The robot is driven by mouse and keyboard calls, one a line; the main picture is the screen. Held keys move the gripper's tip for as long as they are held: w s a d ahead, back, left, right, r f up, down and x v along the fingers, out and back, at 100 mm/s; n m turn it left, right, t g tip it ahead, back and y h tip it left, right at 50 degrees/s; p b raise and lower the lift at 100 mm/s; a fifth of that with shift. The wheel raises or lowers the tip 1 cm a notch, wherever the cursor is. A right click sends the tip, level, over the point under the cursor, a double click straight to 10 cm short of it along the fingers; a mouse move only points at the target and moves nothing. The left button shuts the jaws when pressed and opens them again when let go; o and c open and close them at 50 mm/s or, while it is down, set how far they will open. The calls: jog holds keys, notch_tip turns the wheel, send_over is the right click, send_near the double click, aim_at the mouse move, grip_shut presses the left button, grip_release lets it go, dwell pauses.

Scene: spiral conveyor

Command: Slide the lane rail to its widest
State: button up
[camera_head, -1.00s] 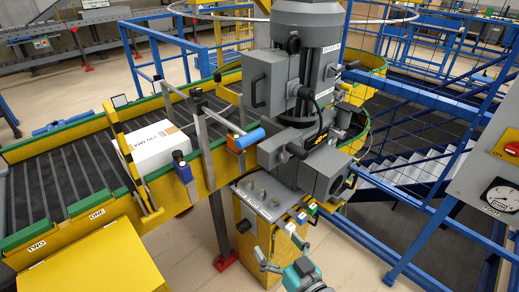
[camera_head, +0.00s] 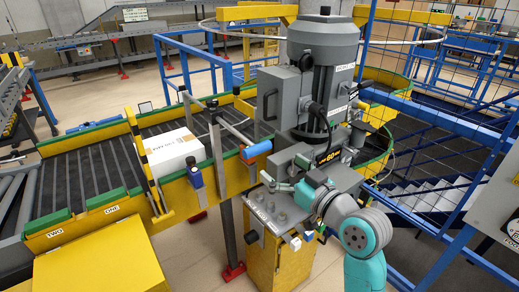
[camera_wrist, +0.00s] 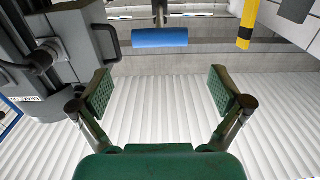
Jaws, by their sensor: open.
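A blue cylindrical grip (camera_head: 257,150) sits on the end of a grey rod (camera_head: 232,130) at the conveyor's near side; I take these as part of the lane rail. In the wrist view the blue grip (camera_wrist: 160,38) lies crosswise ahead, beyond and between my fingertips. My gripper (camera_wrist: 163,92) is open, with nothing between its green pads. In the head view my gripper (camera_head: 274,172) is just below and right of the blue grip, apart from it. How far the rail is slid I cannot tell.
A white box (camera_head: 173,150) sits on the roller conveyor beside a yellow upright bar (camera_head: 143,158). A large grey machine (camera_head: 290,95) stands close right of the grip. A yellow pedestal with a knobbed top (camera_head: 275,212) is below. Blue railings (camera_head: 440,125) are at right.

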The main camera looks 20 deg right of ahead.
send_near(247, 139)
jog(key=x, duration=0.5)
jog(key=shift+w+f, duration=0.15)
jog(key=shift+f, duration=0.1)
jog(key=c, duration=1.5)
jog(key=x, duration=1.6)
jog(key=shift+w+a, duration=0.2)
jog(key=shift+w, duration=0.1)
jog(key=shift+c, duration=0.2)
jog(key=o, duration=1.5)
jog(key=shift+o, duration=0.2)
jog(key=shift+f, duration=0.1)
jog(key=v, duration=1.2)
